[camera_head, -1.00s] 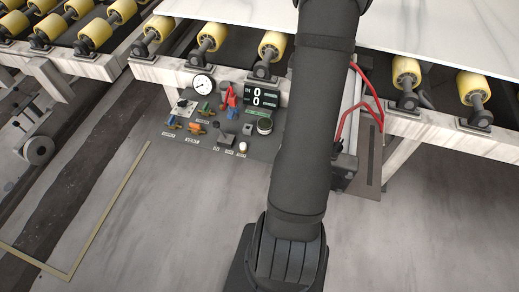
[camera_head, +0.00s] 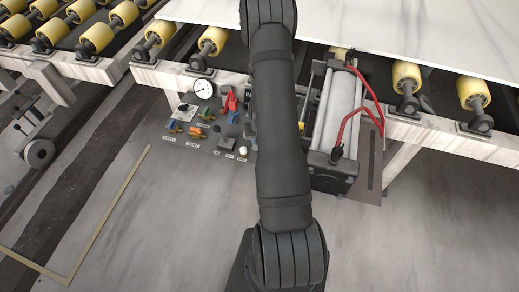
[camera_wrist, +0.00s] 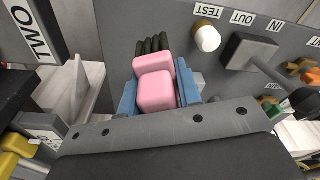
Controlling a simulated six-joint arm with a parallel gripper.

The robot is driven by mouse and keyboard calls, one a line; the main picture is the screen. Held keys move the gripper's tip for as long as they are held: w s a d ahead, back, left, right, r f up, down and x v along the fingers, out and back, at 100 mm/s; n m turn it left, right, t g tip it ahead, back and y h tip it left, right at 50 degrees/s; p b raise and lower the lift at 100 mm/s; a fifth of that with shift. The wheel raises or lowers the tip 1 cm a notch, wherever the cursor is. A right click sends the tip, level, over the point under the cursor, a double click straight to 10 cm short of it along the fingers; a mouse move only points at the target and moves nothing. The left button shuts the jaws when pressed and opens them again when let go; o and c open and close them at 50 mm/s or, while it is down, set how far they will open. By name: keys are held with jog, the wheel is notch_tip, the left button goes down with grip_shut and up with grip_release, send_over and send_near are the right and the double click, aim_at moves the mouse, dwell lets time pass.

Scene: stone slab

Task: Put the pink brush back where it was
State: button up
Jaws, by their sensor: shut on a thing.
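In the wrist view, my gripper (camera_wrist: 157,92) is shut on the pink brush. The brush (camera_wrist: 155,88) shows as pink blocks between the blue finger pads, with dark bristle-like tips at its far end pointing toward the grey panel (camera_wrist: 150,22). I cannot tell whether the tips touch the panel. In the head view the gripper and brush are out of sight; my dark arm crosses the middle of the picture.
A white TEST knob (camera_wrist: 207,37) and a lever block (camera_wrist: 245,50) are close beside the gripper. In the head view, a gauge (camera_head: 203,88) and coloured valves stand on the left. A cylinder with red hoses (camera_head: 343,130) is on the right. Yellow rollers (camera_head: 406,75) support a white slab (camera_head: 430,38).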

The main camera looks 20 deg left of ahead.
jog(key=shift+f, duration=2.75)
jog(key=shift+f, duration=0.15)
jog(key=o, duration=1)
jog(key=r, duration=0.4)
jog(key=s+r, duration=0.1)
jog(key=r, duration=0.7)
jog(key=shift+s+d+r, duration=0.1)
jog(key=shift+s+d, duration=0.05)
jog(key=shift+d, duration=0.15)
jog(key=f, duration=0.4)
jog(key=w+f, duration=0.1)
jog(key=f, duration=0.7)
jog(key=shift+w+a+f, duration=0.1)
jog(key=shift+w+a, duration=0.1)
jog(key=shift+a, duration=0.1)
